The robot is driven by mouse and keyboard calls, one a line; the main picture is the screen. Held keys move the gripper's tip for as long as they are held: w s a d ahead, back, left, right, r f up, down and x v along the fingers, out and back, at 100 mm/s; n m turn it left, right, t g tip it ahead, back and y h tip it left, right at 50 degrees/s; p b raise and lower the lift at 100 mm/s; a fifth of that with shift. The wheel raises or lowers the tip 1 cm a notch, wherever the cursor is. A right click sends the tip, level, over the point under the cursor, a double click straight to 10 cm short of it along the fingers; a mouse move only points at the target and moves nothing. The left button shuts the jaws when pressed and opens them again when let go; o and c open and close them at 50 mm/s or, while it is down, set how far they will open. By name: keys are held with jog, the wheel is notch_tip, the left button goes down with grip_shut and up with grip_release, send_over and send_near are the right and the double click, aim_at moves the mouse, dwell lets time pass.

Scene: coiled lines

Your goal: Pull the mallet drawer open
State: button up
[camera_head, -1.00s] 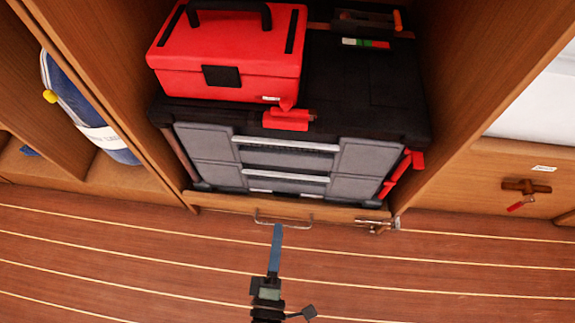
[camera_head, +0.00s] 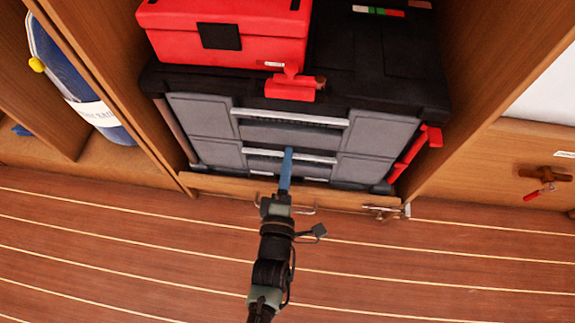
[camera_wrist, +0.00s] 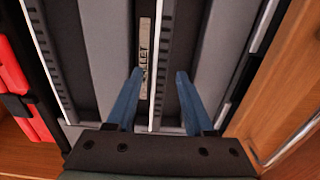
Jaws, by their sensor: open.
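A black and grey drawer case (camera_head: 390,135) stands in the wooden cabinet. It has two grey drawers, each with a pale bar handle; the upper handle (camera_head: 290,118) is clear of me. The lower drawer (camera_head: 215,155) appears closed. In the wrist view a partly hidden label ending in "LLET" (camera_wrist: 144,50) lies beside the lower handle (camera_wrist: 161,65). My gripper (camera_head: 288,152) is at the lower handle. In the wrist view its blue fingers (camera_wrist: 160,78) are open and appear on either side of that handle. I cannot tell whether they touch it.
A red toolbox (camera_head: 190,38) sits on the case. A red latch (camera_head: 405,160) is on the case's right side. Cabinet walls stand close on both sides. The striped floor in front is clear.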

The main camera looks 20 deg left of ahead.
grip_shut()
dwell(1.4)
